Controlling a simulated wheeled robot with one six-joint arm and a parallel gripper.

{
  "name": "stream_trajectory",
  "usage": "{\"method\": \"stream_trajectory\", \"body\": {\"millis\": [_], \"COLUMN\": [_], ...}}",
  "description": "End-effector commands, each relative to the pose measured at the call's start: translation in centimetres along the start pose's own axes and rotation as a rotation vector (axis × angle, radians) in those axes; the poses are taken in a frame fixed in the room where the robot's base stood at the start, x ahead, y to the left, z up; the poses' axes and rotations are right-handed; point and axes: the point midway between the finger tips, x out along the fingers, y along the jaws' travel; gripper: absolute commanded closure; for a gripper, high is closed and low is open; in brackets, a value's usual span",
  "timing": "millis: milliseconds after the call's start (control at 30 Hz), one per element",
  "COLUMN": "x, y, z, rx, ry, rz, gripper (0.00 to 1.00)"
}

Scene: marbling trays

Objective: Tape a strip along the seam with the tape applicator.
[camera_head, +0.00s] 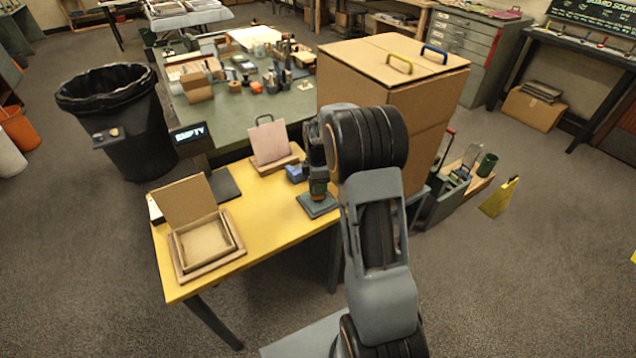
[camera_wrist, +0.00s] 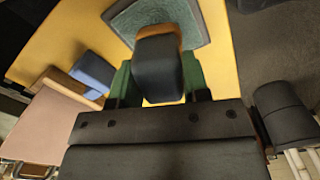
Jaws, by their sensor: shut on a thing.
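My gripper (camera_head: 318,178) is low over the near right part of the yellow table (camera_head: 270,215). In the wrist view its green fingers (camera_wrist: 158,88) are shut on a dark rounded block with an orange-brown edge, which looks like the tape applicator (camera_wrist: 158,62). The block is over a grey-green square pad (camera_head: 316,208); I cannot tell whether it touches the pad. The pad also shows in the wrist view (camera_wrist: 200,18). A large closed cardboard box (camera_head: 410,75) has a line across its top between a yellow and a blue handle. I cannot tell whether this is the seam.
A small open cardboard box (camera_head: 187,200) sits in a wooden tray (camera_head: 212,268) at the table's left. A pinkish panel on a wooden stand (camera_head: 272,165) and a blue block (camera_head: 294,173) are near my gripper. A cluttered green table (camera_head: 235,130) is behind. The yellow table's front middle is clear.

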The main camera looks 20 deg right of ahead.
Motion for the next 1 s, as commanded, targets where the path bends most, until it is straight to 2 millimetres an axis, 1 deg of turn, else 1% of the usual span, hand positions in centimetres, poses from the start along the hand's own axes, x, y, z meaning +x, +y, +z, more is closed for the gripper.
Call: {"method": "stream_trajectory", "body": {"millis": [33,100,600,700,1000], "x": [-0.9,-1.5,-5.5,-5.8,-5.7], "y": [0.0,0.1,0.1,0.0,0.0], "z": [0.0,0.0,0.0,0.0,0.0], "rx": [0.000,0.000,0.000,0.000,0.000], "ry": [0.000,0.000,0.000,0.000,0.000], "rz": [0.002,0.002,0.002,0.002,0.002], "gripper": [0.77,0.77,0.77,0.77,0.77]}}
